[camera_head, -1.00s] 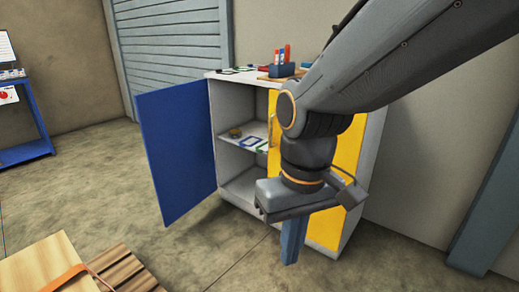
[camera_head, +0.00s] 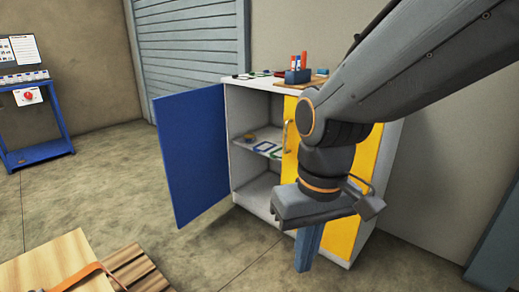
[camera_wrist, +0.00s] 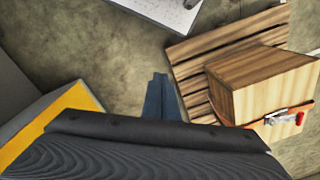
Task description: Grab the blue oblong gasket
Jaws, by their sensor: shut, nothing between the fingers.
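A small blue ring-like outline (camera_head: 266,146), which looks like the blue oblong gasket, lies on the middle shelf (camera_head: 243,144) of the white cabinet, seen through its open left side. A green piece lies close to it; at this size I cannot tell their exact shapes. My gripper (camera_head: 306,262) points down in front of the cabinet's yellow door, low and to the right of the shelf, apart from the gasket. Its blue-grey fingers are together and empty, also in the wrist view (camera_wrist: 160,92). The gasket is not in the wrist view.
The blue door (camera_head: 192,155) stands open to the left. The yellow door (camera_head: 345,228), with a handle, covers the right half. A yellowish round item (camera_head: 249,136) is on the shelf. A strapped wooden box (camera_wrist: 255,85) sits on a pallet (camera_wrist: 200,88). Floor between is clear.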

